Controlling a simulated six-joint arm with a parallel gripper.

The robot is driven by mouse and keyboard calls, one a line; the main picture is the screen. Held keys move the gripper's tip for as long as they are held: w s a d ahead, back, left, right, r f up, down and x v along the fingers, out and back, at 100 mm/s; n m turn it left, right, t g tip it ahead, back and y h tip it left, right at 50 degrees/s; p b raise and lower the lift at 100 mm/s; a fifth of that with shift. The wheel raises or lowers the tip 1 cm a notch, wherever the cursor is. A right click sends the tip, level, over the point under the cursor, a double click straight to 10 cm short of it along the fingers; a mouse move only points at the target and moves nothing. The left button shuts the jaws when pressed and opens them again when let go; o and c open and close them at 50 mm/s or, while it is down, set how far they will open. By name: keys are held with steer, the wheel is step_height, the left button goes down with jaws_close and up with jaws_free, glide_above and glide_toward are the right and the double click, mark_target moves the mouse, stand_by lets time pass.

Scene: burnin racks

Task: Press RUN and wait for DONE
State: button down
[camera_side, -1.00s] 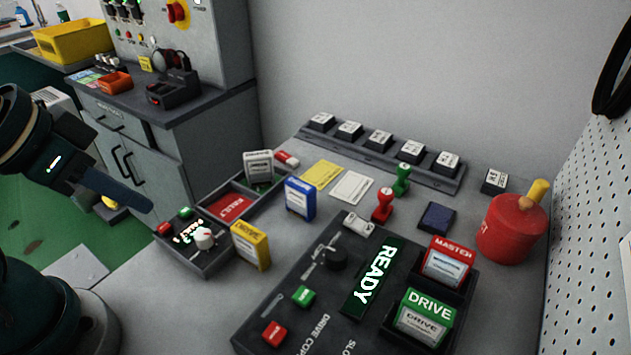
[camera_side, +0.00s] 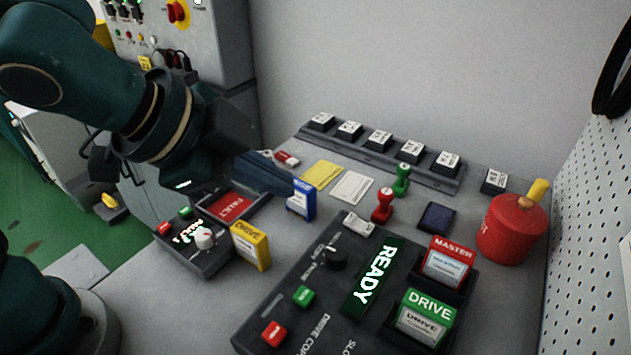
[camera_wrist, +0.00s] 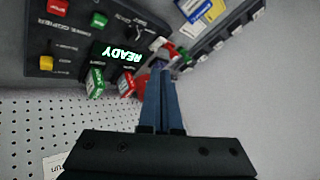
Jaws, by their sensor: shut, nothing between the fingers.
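The drive copier (camera_side: 262,318) lies at the front of the bench. Its green button (camera_side: 303,296), whose lettering is too small to read surely, sits left of the lit display (camera_side: 372,281) reading READY. A red-labelled MASTER drive (camera_side: 448,262) and a green-labelled DRIVE (camera_side: 427,315) stand in its slots. My gripper (camera_side: 292,184) is shut and empty, its fingertips by the blue drive (camera_side: 300,198) and apart from the green button. In the wrist view, my fingers (camera_wrist: 163,62) point past the copier, with the green button (camera_wrist: 98,20) up and left of them.
A red button (camera_side: 274,333) and a black knob (camera_side: 334,257) are also on the copier. A smaller box (camera_side: 212,262) with buttons and a yellow drive (camera_side: 250,246) stand left. Red and green stamps (camera_side: 383,205) and a red pot (camera_side: 510,228) stand behind. Pegboard bounds the right.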

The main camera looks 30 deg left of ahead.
steer(key=m+g, duration=0.1)
steer(key=m, duration=0.1)
glide_above(297, 296)
step_height(297, 296, down, 2)
steer(key=shift+f+h, duration=0.2)
steer(key=shift+h, duration=0.1)
steer(key=shift+f, duration=4.4)
steer(key=shift+f, duration=0.1)
steer(key=shift+f, duration=0.35)
steer(key=shift+f, duration=0.45)
steer(key=shift+r, duration=0.9)
